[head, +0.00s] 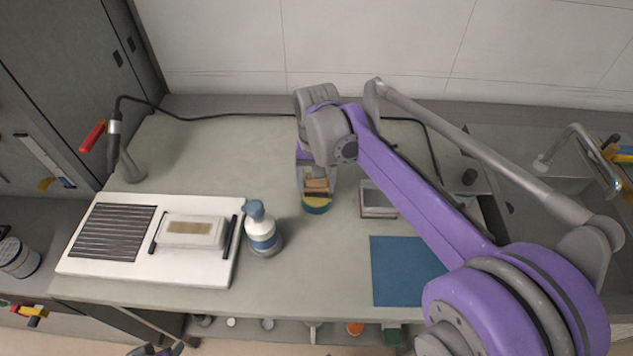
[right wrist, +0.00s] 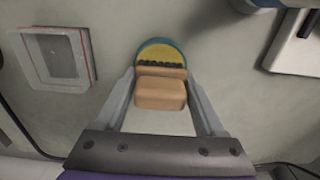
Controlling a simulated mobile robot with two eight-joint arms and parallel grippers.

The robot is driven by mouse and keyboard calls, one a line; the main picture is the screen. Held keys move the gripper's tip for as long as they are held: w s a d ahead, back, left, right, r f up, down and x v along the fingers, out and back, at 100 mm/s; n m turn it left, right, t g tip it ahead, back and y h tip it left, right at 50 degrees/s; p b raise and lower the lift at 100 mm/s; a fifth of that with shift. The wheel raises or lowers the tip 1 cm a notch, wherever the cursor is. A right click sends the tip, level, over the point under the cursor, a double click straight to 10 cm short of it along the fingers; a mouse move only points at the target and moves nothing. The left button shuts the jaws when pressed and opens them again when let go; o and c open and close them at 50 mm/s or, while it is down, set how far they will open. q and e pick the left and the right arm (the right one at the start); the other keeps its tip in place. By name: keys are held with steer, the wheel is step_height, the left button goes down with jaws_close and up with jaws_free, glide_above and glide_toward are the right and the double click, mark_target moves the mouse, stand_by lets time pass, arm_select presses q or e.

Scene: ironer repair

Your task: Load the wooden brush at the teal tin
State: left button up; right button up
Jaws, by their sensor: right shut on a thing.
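My right gripper (head: 317,188) is shut on the wooden brush (head: 317,183) at the back middle of the bench. In the right wrist view the brush (right wrist: 160,93) is a tan wooden block between the two fingers, with a row of dark bristles at its far edge. The teal tin (head: 315,209) is round and holds something yellow. In the right wrist view the bristles overlap the yellow in the tin (right wrist: 160,42); I cannot tell whether they touch it. Part of my left gripper (head: 155,350) shows at the bottom edge, mostly cut off.
A blue and white bottle (head: 262,232) stands left of the tin. A white board (head: 190,271) with a dark grille lies further left. A small tray (head: 377,211) sits right of the tin, with a blue mat (head: 400,270) in front. A hooked lamp-like tool (head: 131,170) stands back left.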

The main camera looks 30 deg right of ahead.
steer(key=shift+f, duration=0.6)
stand_by(1.2)
steer(key=shift+r+p, duration=2.15)
steer(key=shift+r, duration=1.4)
